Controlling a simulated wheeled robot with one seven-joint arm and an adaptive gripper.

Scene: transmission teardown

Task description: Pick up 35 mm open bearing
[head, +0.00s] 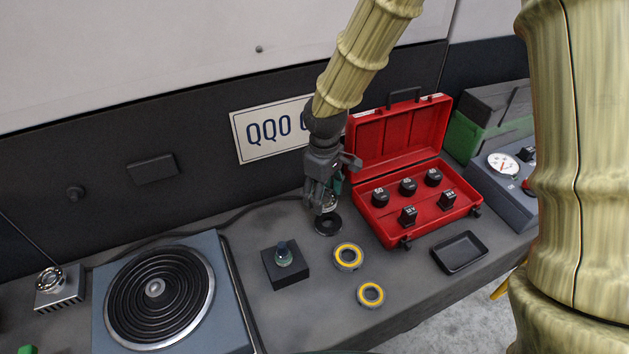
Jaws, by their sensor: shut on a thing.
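My gripper (321,205) points down over the bench, left of the red case. It is shut on a small silvery piece (330,204), which appears to be the open bearing; the fingers hide much of it and its size cannot be read. A dark round ring or pad (327,224) lies on the bench just below the fingertips. Two other rings with yellow faces, one nearer the gripper (348,257) and one farther forward (370,295), lie flat on the bench, apart from my gripper.
The open red case (437,219) holds several black labelled pieces. A black tray (460,252) sits in front of it. A dark block (286,269) bears a small greenish piece. A coil hotplate (222,262) is at left. A sign (270,130) hangs behind my arm.

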